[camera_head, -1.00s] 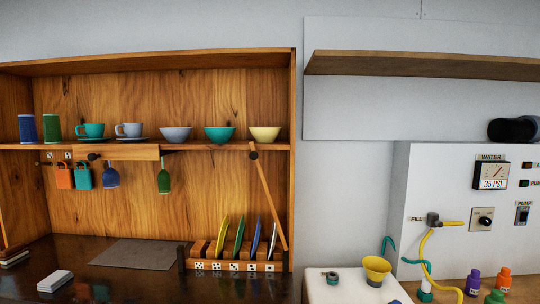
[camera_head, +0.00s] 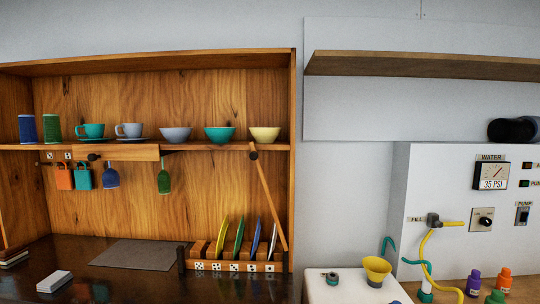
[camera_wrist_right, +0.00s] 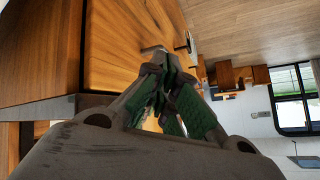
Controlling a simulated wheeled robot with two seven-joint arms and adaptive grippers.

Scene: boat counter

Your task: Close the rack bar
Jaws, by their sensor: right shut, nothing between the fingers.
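The rack bar (camera_head: 268,195) is a slim wooden strip in the head view. It hangs at a slant from a dark round pivot (camera_head: 254,155) under the shelf, and its lower end is at the right end of the plate rack. The plate rack (camera_head: 224,267) is a low wooden holder with several coloured plates standing tilted in it. My right gripper (camera_wrist_right: 157,66) shows only in the right wrist view, with its green-padded fingers shut and empty beside a wooden surface (camera_wrist_right: 130,35). My left gripper is in neither view.
A grey mat (camera_head: 135,254) lies on the dark counter left of the rack. A white unit with a yellow funnel (camera_head: 376,268) stands to the right.

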